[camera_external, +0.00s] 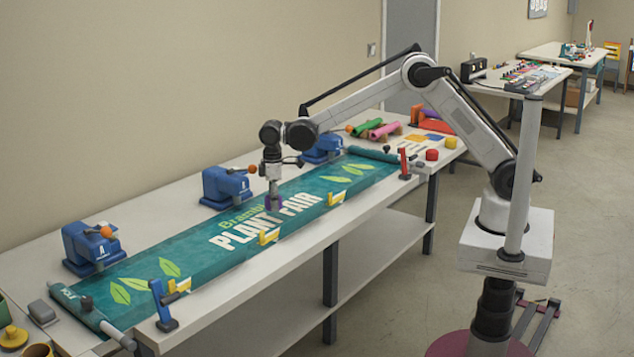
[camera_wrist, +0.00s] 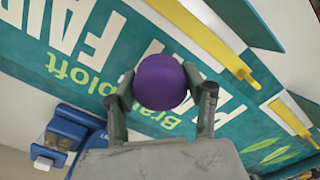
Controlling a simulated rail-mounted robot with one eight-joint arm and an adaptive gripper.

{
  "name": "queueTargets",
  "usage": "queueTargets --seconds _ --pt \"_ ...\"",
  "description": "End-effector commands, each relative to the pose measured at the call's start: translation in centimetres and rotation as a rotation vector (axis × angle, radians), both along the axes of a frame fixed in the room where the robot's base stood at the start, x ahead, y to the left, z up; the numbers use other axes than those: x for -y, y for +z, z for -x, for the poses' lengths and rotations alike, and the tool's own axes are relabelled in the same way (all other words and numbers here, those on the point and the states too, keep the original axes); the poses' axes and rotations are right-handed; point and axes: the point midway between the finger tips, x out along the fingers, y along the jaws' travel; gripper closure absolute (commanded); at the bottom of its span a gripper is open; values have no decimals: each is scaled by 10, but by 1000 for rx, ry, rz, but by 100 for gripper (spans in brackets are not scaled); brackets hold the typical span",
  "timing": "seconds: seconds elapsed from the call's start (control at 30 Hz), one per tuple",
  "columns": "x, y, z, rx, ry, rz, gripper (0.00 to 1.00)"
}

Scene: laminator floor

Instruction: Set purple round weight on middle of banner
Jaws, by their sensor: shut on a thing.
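The teal banner (camera_external: 200,262) lies stretched along the long table, with "PLANT FAIR" lettering and pale green leaves. It also fills much of the wrist view (camera_wrist: 60,50). My gripper (camera_external: 273,196) is over the middle stretch of the banner, by the lettering. It is shut on the purple round weight (camera_external: 274,202). In the wrist view the weight (camera_wrist: 160,82) sits between the two fingers of my gripper (camera_wrist: 162,95), with lettering behind it. I cannot tell whether the weight touches the banner; its underside is hidden.
Blue clamp-like devices (camera_external: 226,187) stand along the banner's back edge. Yellow clips (camera_external: 268,237) sit along its front edge. Rollers (camera_external: 90,310) lie at its ends.

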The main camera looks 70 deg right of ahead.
Motion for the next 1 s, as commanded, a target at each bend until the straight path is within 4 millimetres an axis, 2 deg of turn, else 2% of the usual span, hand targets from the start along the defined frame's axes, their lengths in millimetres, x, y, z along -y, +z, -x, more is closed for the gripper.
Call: queueTargets --seconds 0.13,0.33,0.6,1.0 --pt "9 -9 -12 0 -1 0 93" --pt "11 -18 -14 0 0 0 93" --pt "11 -50 -14 0 0 0 93" --pt "11 -55 -14 0 -1 0 93"
